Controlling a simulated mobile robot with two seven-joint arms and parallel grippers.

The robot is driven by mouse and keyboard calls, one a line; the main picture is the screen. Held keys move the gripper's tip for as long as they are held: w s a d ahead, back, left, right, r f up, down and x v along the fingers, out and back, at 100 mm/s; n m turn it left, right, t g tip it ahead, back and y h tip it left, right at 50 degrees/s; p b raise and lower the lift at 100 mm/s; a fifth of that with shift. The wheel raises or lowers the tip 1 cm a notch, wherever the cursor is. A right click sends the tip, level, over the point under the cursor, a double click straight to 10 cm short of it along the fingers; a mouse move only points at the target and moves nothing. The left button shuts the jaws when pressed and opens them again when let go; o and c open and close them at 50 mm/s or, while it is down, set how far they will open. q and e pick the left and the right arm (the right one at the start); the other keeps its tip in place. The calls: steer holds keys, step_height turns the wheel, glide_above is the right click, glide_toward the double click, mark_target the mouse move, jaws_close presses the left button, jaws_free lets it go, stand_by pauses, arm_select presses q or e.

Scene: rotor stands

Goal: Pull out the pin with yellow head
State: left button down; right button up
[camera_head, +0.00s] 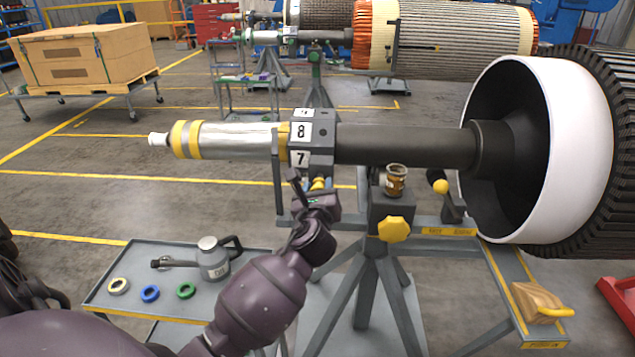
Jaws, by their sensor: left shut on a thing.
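The pin's yellow head (319,184) shows small just under the block marked 8 and 7 (312,140) on the rotor shaft. My left gripper (311,192), on a purple arm from the lower left, is right below that block, with its jaws shut around the yellow head. The fingers hide most of the pin, and I cannot tell how far it sits in the block. My right gripper is out of view.
The shaft (405,145) runs right to a large white-rimmed rotor (585,150). The grey stand bears a yellow knob (397,229), a brown jar (396,181) and a yellow-ended black handle (440,187). A low cart (215,252) holds an oil can (213,260) and coloured rings.

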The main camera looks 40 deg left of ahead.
arm_select(q)
steer(key=shift+s+d+f, duration=0.1)
steer(key=shift+f, duration=0.1)
steer(key=c, duration=0.9)
jaws_free()
steer(key=shift+o, duration=1.2)
steer(key=shift+s+r, duration=0.15)
steer(key=shift+o, duration=0.2)
steer(key=v, duration=1)
steer(key=shift+s+d+p, duration=0.25)
steer(key=shift+p, duration=0.05)
